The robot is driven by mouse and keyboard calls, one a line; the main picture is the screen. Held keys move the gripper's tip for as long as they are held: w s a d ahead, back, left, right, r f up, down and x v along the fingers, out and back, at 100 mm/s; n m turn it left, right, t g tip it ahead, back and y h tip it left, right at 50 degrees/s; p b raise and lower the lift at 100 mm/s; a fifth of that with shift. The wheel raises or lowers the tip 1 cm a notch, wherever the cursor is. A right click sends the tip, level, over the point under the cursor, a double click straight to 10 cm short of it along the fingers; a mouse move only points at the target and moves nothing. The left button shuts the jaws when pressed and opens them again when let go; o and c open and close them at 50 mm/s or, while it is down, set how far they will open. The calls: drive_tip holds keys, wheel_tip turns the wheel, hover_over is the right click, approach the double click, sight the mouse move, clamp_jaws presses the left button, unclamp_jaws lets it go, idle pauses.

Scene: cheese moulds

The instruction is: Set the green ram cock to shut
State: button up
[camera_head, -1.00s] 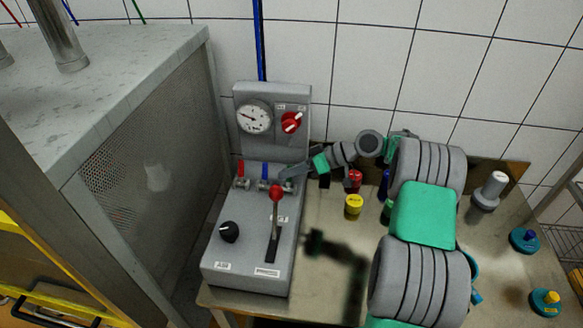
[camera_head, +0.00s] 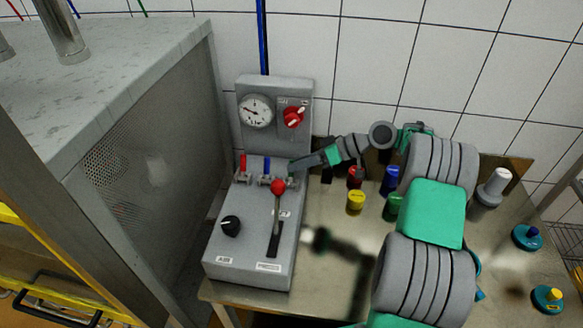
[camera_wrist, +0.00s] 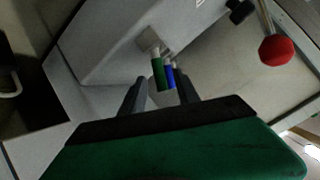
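The green ram cock is a short green lever on a metal valve at the front of the grey press unit (camera_head: 253,215). In the wrist view the green lever (camera_wrist: 158,73) lies between my two fingers, nearly parallel to the blue lever (camera_wrist: 170,77) beside it. In the head view my gripper (camera_head: 298,165) mostly hides the green lever. The blue lever (camera_head: 266,165) and red lever (camera_head: 243,163) stand upright to its left. My gripper (camera_wrist: 161,88) is open, with a gap on both sides of the levers; I cannot tell whether a finger touches.
A red-knobbed lever (camera_head: 278,187) stands close in front of the cocks. A gauge (camera_head: 256,111) and red selector knob (camera_head: 293,117) are above. Yellow (camera_head: 356,202), blue (camera_head: 391,180) and green (camera_head: 394,207) small items stand on the bench to the right.

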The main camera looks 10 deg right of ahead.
drive_tip(key=p+v, duration=0.4)
drive_tip(key=v, duration=0.1)
drive_tip(key=shift+d, duration=0.1)
drive_tip(key=s+a+r+m+h, duration=0.3)
drive_tip(key=s+a+r+h, duration=0.1)
drive_tip(key=a+r+h, duration=0.25)
drive_tip(key=s+d+m+h+b, duration=0.1)
drive_tip(key=s+m+h, duration=0.1)
drive_tip(key=s, duration=0.7)
drive_tip(key=s+d+m+t+h+b, duration=0.1)
drive_tip(key=s+d+m+h, duration=0.1)
drive_tip(key=s, duration=0.8)
drive_tip(key=shift+r+m+h, duration=0.3)
drive_tip(key=shift+m+h, duration=0.15)
drive_tip(key=shift+m, duration=0.45)
